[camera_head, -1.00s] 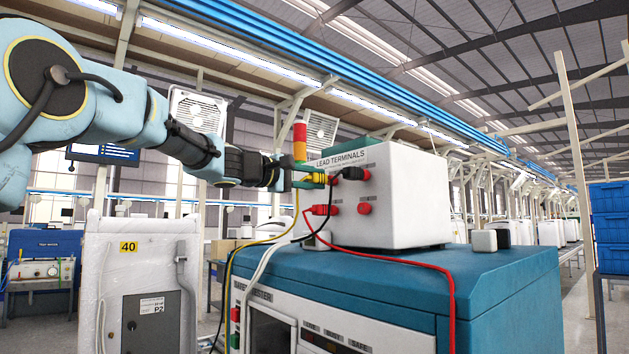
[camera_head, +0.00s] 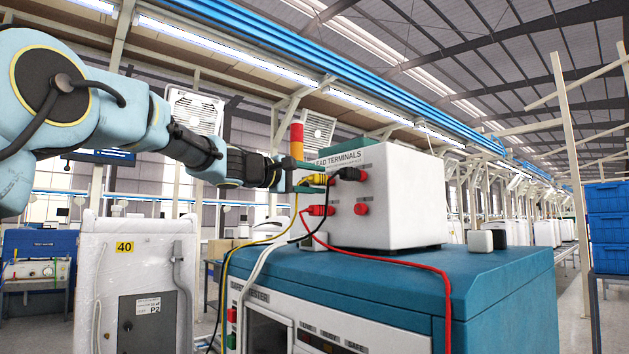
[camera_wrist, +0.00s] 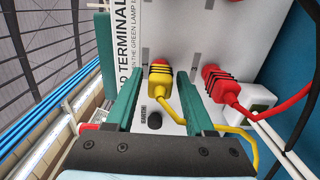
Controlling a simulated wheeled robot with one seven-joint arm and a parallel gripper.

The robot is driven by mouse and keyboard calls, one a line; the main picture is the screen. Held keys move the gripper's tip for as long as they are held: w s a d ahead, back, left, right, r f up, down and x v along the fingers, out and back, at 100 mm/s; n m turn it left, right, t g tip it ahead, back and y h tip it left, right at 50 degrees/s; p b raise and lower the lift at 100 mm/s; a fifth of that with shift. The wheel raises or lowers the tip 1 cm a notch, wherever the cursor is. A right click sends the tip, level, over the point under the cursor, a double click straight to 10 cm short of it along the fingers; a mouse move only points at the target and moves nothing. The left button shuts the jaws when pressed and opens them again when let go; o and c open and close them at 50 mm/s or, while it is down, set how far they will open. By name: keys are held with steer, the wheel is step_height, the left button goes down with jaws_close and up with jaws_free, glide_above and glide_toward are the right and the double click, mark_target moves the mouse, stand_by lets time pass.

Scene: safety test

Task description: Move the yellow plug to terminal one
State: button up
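The yellow plug (camera_head: 315,179) sits at the upper left of the white lead terminal box (camera_head: 400,210), its yellow cable hanging down. It also shows in the wrist view (camera_wrist: 160,82), with red at its panel end. My gripper (camera_head: 306,178) is open, one teal finger on either side of the yellow plug; narrow gaps seem to show beside the plug in the wrist view (camera_wrist: 159,85). A black plug (camera_head: 348,174) sits at the upper right terminal. A red plug (camera_head: 319,210) is at the lower left. A bare red terminal (camera_head: 361,209) is at the lower right.
The box stands on a teal tester cabinet (camera_head: 480,280). Red (camera_head: 420,264), black and yellow cables hang near my gripper. A signal lamp (camera_head: 297,142) rises behind my gripper. A small white block (camera_head: 480,240) lies right of the box.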

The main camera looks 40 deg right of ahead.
steer(key=shift+o, duration=0.7)
steer(key=shift+w+a, duration=0.1)
steer(key=shift+a, duration=0.1)
steer(key=a+b, duration=0.5)
steer(key=a, duration=0.5)
steer(key=shift+w+a, duration=0.2)
steer(key=shift+w, duration=0.05)
